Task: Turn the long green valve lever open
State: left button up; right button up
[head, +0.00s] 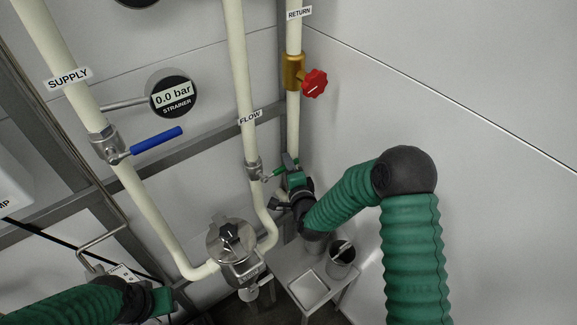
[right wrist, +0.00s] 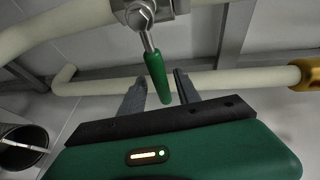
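The green valve lever (head: 275,173) sticks out to the right from a metal valve (head: 254,171) on the FLOW pipe. In the right wrist view the lever (right wrist: 156,72) hangs from the valve, its tip between my right gripper's two fingers. My right gripper (head: 287,164) is at the lever's free end. Its fingers (right wrist: 160,80) stand apart on either side of the lever, with a visible gap, so it is open. My left gripper (head: 168,299) is low at the left, far from the lever; its fingers are not clear.
A blue lever (head: 157,139) sits on the SUPPLY pipe (head: 68,90). A red knob (head: 314,83) is on the brass valve of the RETURN pipe. A strainer gauge (head: 173,93) reads 0.0 bar. A metal strainer housing (head: 231,241) and a small table (head: 310,288) are below.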

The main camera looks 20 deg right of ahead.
jog(key=shift+a, duration=0.35)
jog(key=shift+c, duration=0.8)
jog(key=shift+a, duration=0.15)
jog(key=c, duration=0.5)
grip_shut()
jog(key=shift+d, duration=0.2)
jog(key=shift+d, duration=0.1)
